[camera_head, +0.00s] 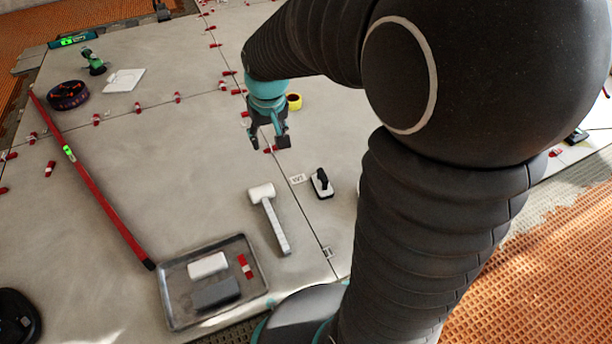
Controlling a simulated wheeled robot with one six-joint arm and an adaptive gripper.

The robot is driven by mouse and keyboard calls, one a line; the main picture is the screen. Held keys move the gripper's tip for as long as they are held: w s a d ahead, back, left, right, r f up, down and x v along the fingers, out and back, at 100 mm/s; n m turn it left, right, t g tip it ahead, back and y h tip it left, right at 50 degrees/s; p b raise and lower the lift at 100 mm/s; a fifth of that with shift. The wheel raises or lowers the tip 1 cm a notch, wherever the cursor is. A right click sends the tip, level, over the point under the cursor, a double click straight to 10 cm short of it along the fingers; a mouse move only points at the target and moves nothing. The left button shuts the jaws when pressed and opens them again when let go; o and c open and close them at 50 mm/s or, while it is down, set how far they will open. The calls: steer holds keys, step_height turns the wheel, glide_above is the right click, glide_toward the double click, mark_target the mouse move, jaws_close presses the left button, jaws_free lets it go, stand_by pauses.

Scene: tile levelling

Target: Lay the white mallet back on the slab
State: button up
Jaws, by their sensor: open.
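The white mallet (273,222) lies flat on the grey slab (190,200), with its white head toward the back and its pale handle pointing to the front right. My gripper (270,145) is open and empty, with its fingers pointing down. It hangs above the slab, behind the mallet's head in the picture and apart from it. No part of the mallet looks hidden.
A metal tray (172,302) with a white block and a grey block stands left of the mallet. A black-handled tool (322,183) lies to its right. A red level (95,185) runs along the left. A yellow tape roll (294,101) sits behind my gripper.

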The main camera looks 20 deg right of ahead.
steer(key=s+r+t, duration=0.1)
steer(key=s+r, duration=0.2)
steer(key=s, duration=0.7)
steer(key=s+r+t, duration=0.1)
steer(key=s+r, duration=0.3)
steer(key=s, duration=0.6)
steer(key=shift+s+r+t, duration=0.2)
steer(key=shift+t, duration=0.2)
